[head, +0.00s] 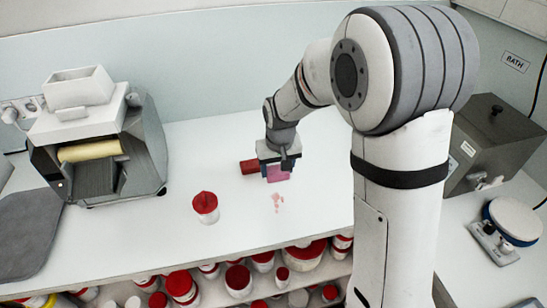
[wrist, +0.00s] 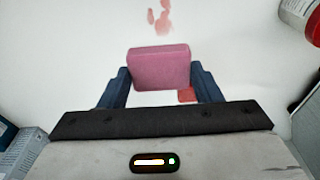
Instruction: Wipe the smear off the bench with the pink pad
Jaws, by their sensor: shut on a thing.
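My gripper (head: 278,166) is shut on the pink pad (head: 279,175) over the middle of the white bench (head: 330,185). In the wrist view the pad (wrist: 159,67) sits between the two dark blue fingers. A blotchy pink-red smear (head: 277,202) lies on the bench just in front of the pad, toward the front edge. It also shows at the top of the wrist view (wrist: 160,17), apart from the pad. I cannot tell whether the pad touches the bench.
A red-lidded jar (head: 205,207) stands left of the smear. A red object (head: 249,166) lies beside my gripper. A roller machine (head: 100,140) is at the left, a metal bath (head: 492,145) at the right. Several red-lidded jars (head: 182,287) fill the shelf below.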

